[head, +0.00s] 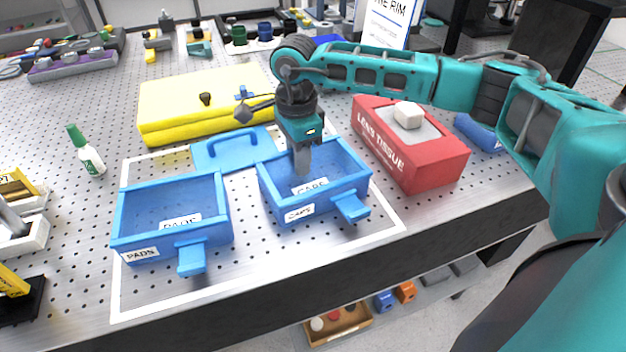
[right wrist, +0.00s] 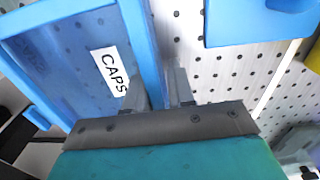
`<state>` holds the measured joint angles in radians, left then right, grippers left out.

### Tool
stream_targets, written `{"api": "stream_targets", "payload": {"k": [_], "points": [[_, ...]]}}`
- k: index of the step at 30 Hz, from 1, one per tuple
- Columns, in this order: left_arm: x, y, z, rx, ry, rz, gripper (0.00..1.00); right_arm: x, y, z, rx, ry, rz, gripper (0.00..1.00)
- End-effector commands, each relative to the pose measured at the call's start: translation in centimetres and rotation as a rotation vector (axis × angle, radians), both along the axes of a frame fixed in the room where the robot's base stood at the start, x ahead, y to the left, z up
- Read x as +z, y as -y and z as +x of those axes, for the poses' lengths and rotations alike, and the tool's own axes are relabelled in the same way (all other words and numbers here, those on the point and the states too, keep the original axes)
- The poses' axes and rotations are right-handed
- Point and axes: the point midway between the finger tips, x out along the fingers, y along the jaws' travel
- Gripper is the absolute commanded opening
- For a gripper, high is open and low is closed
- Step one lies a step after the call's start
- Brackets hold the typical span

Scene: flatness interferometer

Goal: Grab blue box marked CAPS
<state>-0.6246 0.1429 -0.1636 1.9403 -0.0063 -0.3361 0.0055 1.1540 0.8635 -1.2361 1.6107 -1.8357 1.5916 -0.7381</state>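The blue box marked CAPS (head: 338,192) is an open tray with a front tab and white labels, standing on the perforated table. Its inside and CAPS label also show in the right wrist view (right wrist: 70,50). My right gripper (head: 302,165) points down at the box's back wall. In the right wrist view its fingers (right wrist: 162,92) stand on either side of a blue wall, with a gap still visible beside it, so it looks open. The fingertips' depth is partly hidden. My left gripper is not in view.
A similar blue box marked PADS (head: 125,243) stands left. A blue lid with a handle (head: 212,160) lies behind the boxes, before a yellow case (head: 180,105). A red LENS TISSUE box (head: 435,172) stands close right. The table's front edge is near.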

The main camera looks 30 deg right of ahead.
Motion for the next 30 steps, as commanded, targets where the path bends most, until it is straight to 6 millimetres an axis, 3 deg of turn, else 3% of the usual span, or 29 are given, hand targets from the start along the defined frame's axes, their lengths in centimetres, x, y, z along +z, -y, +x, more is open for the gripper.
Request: {"api": "stream_targets", "payload": {"k": [7, 23, 30], "points": [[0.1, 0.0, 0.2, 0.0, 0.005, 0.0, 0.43, 0.1, 0.0, 0.0, 0.0, 0.001, 0.0, 0.0], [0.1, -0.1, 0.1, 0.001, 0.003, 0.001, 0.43, 0.4, 0.0, 0.1, 0.0, 0.003, 0.001, 0.0], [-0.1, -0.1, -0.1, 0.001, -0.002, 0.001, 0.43, 3.1, 0.0, 0.1, 0.0, 0.005, 0.0, 0.0]]}}
